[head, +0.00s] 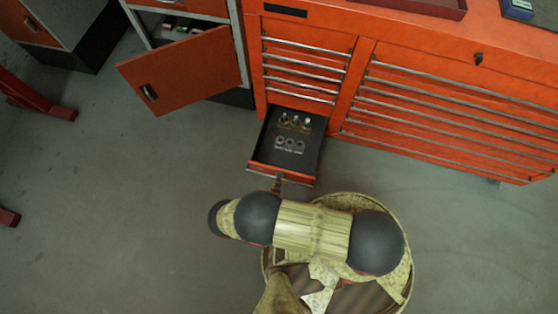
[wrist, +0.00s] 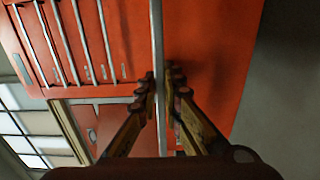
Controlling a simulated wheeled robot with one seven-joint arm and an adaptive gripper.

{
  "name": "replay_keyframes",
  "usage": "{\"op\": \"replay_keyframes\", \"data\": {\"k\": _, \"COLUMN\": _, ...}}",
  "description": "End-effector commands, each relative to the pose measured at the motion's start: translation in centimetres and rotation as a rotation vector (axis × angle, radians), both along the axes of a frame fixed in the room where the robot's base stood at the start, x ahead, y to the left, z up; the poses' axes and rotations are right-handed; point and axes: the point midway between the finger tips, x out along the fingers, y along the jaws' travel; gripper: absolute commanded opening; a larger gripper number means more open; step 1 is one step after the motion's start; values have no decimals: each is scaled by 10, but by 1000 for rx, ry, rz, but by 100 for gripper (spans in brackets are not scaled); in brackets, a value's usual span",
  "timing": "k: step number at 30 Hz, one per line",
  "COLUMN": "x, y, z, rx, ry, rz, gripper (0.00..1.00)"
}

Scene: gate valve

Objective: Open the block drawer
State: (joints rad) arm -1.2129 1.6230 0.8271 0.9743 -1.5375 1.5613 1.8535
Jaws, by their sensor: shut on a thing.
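The block drawer (head: 300,160) is the bottom drawer of the left stack in the orange tool cabinet, and it is pulled out. Several small metal and brown blocks (head: 290,144) sit in two groups inside it. In the wrist view its metal handle bar (wrist: 157,40) runs upright through the picture, between my fingers. My gripper (wrist: 161,92) is shut on this handle. In the head view my gripper (head: 277,184) shows only in small part at the drawer's front edge, and my arm hides the floor in front.
An orange cabinet door (head: 185,70) stands open at the left. Closed drawers (head: 450,105) fill the cabinet's right side. Red stand feet (head: 45,108) show at the far left. Grey floor (head: 130,200) is clear left of my arm.

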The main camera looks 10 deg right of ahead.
Motion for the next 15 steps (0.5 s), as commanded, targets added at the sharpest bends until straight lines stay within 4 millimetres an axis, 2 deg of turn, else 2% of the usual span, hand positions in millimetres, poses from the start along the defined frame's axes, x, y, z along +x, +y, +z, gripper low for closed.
{"op": "replay_keyframes", "data": {"k": 3, "x": 0, "y": 0, "z": -1, "rx": 0, "ry": 3, "rz": 0, "gripper": 0}}
{"op": "replay_keyframes", "data": {"k": 4, "x": 0, "y": 0, "z": -1, "rx": 0, "ry": 3, "rz": 0, "gripper": 9}}
{"op": "replay_keyframes", "data": {"k": 8, "x": 0, "y": 0, "z": -1, "rx": 0, "ry": 2, "rz": 0, "gripper": 16}}
{"op": "replay_keyframes", "data": {"k": 15, "x": 0, "y": 0, "z": 0, "rx": 0, "ry": 1, "rz": 0, "gripper": 17}}
